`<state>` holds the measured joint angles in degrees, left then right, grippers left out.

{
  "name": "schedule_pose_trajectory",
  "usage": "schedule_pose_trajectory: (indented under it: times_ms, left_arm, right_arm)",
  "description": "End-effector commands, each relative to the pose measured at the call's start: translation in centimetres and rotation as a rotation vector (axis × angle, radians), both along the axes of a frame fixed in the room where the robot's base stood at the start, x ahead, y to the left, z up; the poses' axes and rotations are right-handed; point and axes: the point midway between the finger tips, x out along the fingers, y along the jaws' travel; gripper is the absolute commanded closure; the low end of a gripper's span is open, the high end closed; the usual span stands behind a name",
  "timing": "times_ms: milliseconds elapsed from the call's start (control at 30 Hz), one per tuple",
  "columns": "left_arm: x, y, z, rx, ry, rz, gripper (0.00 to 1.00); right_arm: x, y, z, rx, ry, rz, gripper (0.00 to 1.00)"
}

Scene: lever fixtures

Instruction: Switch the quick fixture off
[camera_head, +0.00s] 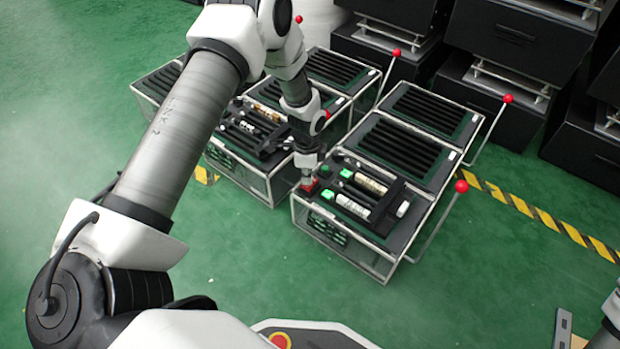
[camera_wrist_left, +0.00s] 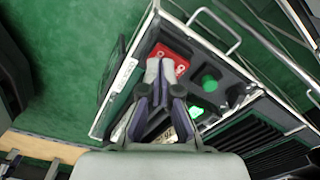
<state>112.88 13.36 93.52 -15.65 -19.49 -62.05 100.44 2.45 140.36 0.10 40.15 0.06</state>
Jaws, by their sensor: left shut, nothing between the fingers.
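The fixture (camera_head: 385,262) is a clear-walled box with a metal frame at the centre right of the head view. On its near left corner sits a red switch block (camera_head: 307,186), which shows in the left wrist view (camera_wrist_left: 182,62) with round marks on it. Two green buttons are beside it, one (camera_wrist_left: 209,83) dull and one (camera_wrist_left: 196,112) brightly lit. My left gripper (camera_wrist_left: 160,62) is shut and empty, pointing down with its fingertips at the red block and partly covering it. I cannot tell whether they touch. My right gripper is not in view.
Lever arms with red balls (camera_head: 461,186) stick up at the right of the boxes. A second similar fixture (camera_head: 240,165) stands close on the left. Black cabinets (camera_head: 510,45) stand behind. Green floor with yellow-black tape (camera_head: 545,218) is open at right.

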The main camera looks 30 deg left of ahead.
Motion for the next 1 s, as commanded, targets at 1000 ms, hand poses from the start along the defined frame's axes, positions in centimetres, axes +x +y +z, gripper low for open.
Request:
schedule_pose_trajectory:
  times_ms: [1000]
  left_arm:
    - [0.0, 0.0, 5.1, 0.000, 0.001, 0.000, 1.00]
  right_arm:
    - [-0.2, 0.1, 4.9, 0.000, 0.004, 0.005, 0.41]
